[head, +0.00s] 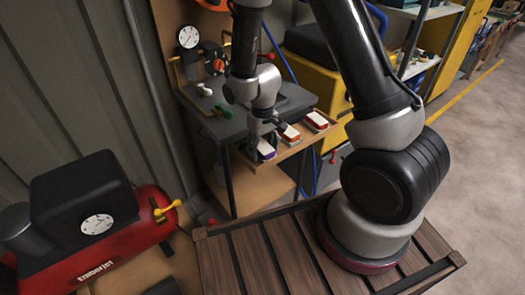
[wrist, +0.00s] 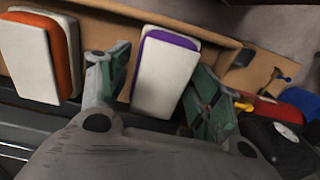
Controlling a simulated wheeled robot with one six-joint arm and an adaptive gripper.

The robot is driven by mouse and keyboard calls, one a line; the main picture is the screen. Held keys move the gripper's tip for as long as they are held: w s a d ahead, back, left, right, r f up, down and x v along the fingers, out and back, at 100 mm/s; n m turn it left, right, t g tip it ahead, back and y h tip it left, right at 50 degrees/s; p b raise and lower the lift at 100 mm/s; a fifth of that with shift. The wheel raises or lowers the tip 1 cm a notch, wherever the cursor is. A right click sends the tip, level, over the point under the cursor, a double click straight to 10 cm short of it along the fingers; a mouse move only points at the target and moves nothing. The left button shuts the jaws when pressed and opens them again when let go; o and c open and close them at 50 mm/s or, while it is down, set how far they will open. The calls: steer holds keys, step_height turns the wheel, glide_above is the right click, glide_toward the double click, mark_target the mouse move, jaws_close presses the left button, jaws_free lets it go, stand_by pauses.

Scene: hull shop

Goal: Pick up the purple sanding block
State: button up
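The purple sanding block (wrist: 165,72), white on top with a purple band around it, lies between the two fingers of my gripper (wrist: 160,92) in the wrist view. The fingers are spread, one on each side of the block. The left finger looks apart from it; I cannot tell whether the right one touches. In the head view the purple block (head: 266,149) sits at the left end of a wooden shelf (head: 305,143), partly hidden under my gripper (head: 262,138).
An orange sanding block (head: 290,134) and a red one (head: 316,120) stand on the same shelf to the right. A dark bench top (head: 228,128) lies behind. A red compressor (head: 110,245) stands at the left. Open floor (head: 480,190) lies at the right.

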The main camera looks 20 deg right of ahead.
steer(key=c, duration=0.7)
steer(key=shift+o, duration=0.2)
steer(key=shift+r, duration=0.15)
